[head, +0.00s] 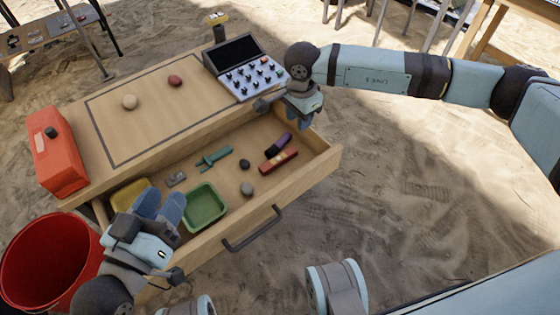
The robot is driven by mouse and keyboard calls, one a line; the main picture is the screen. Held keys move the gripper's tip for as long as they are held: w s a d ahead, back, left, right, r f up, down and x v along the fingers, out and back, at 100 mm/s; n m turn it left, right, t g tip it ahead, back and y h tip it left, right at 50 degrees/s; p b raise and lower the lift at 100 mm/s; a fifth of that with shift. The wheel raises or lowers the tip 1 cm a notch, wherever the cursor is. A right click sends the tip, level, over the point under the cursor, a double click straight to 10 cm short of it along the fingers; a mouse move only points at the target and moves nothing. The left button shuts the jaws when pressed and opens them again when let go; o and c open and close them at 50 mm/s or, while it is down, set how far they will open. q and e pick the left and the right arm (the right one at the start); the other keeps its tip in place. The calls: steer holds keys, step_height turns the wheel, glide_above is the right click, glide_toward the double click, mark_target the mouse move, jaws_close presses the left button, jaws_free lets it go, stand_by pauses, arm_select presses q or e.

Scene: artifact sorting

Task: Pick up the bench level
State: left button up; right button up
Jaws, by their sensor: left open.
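The bench level appears to be the red bar with a pale yellowish window (279,161), lying in the right part of the open drawer (300,186). A dark purple object (279,144) lies right beside its upper edge. My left gripper (160,203) is open over the left part of the drawer, between a yellow tray and a green tray, away from the bar. My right gripper (301,120) is above the drawer's back right, up and to the right of the bar and apart from it. Whether its fingers are open is unclear.
The drawer also holds a green tray (205,207), a yellow tray (130,193), a teal tool (214,157), a small grey piece (176,179) and stones (247,189). On the tabletop are a red box (57,160), two stones and a control panel (247,75). A red bucket (50,260) stands left.

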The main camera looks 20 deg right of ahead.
steer(key=b, duration=0.2)
glide_toward(295, 146)
steer(key=shift+s+a+f, duration=0.1)
steer(key=shift+s+f, duration=0.15)
steer(key=shift+s, duration=0.35)
steer(key=shift+s+a+f, duration=0.1)
steer(key=shift+s+f, duration=0.15)
steer(key=shift+s, duration=0.3)
steer(key=f+b, duration=0.2)
steer(key=f, duration=0.4)
steer(key=shift+a+b, duration=0.2)
steer(key=shift+b, duration=0.2)
steer(key=shift+f, duration=0.25)
steer(key=shift+r, duration=0.1)
arm_select(q)
steer(key=w+f+m, duration=0.1)
steer(key=w+a+m, duration=0.1)
steer(key=shift+f+m+t, duration=0.3)
steer(key=shift+f, duration=0.05)
arm_select(e)
steer(key=c, duration=0.6)
